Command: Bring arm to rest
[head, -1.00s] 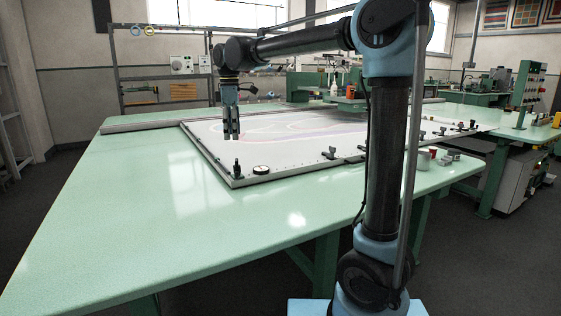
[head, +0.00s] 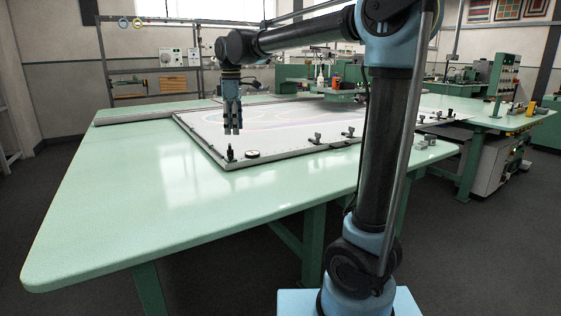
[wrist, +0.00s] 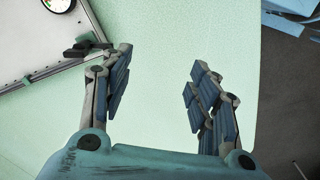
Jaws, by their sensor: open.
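My gripper (head: 232,129) hangs fingers-down from my raised arm, above the green table (head: 110,215) near the front-left corner of the white framed panel (head: 215,128). In the wrist view my gripper (wrist: 160,90) has its two blue-padded fingers spread wide, with only bare green tabletop (wrist: 160,60) between them. Nothing is held.
A black upright clamp (head: 230,153) stands on the panel's corner, with a round dial (head: 252,154) beside it; the dial also shows in the wrist view (wrist: 56,4). More clamps line the panel's front edge. A green machine (head: 342,80) stands behind. The table's left part is clear.

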